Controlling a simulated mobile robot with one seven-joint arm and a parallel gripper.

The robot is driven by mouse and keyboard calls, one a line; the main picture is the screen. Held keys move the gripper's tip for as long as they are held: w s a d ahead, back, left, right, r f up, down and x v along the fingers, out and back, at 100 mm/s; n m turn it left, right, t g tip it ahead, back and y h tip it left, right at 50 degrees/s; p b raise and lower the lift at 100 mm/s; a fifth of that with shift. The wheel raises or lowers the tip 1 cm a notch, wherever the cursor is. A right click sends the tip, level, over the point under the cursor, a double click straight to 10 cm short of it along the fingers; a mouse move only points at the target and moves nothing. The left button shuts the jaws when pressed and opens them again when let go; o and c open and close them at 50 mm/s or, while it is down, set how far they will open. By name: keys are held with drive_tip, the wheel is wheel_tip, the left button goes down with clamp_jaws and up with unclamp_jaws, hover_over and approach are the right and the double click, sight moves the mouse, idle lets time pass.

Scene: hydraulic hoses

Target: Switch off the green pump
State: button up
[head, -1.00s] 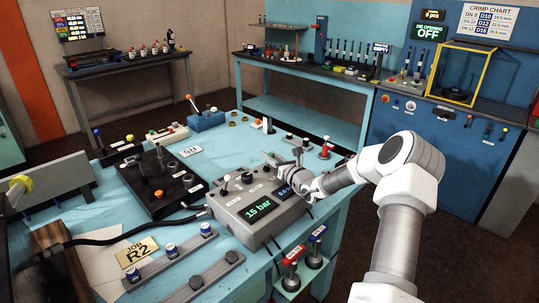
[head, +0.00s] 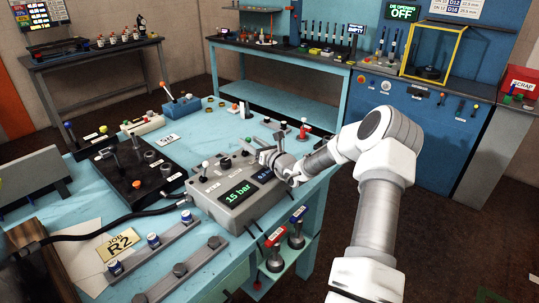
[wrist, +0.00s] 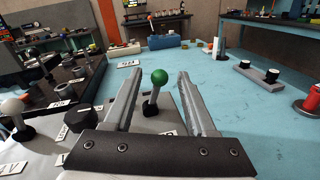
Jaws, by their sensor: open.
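The green-knobbed lever (wrist: 158,78) stands up from the grey control box (head: 218,200), near its far right end. In the wrist view its green ball shows between the two fingers of my gripper (wrist: 159,76), with a gap on each side. The lever leans slightly to the right there. My gripper (head: 266,153) is open and over the box's far right end in the head view, where it hides the green ball. The box's left display (head: 238,195) reads 15 bar in green. A second display (head: 264,174) beside it is partly covered.
A white-knobbed lever (wrist: 12,107) and a black rotary knob (wrist: 80,121) stand left of the green lever on the box.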

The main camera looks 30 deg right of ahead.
drive_tip(key=s, duration=0.5)
drive_tip(key=s+d, duration=0.1)
drive_tip(key=s, duration=0.4)
drive_tip(key=s+d, duration=0.1)
drive_tip(key=s, duration=0.4)
drive_tip(key=shift+s+d+r, duration=0.2)
drive_tip(key=shift+s+d, duration=0.05)
drive_tip(key=shift+s, duration=0.15)
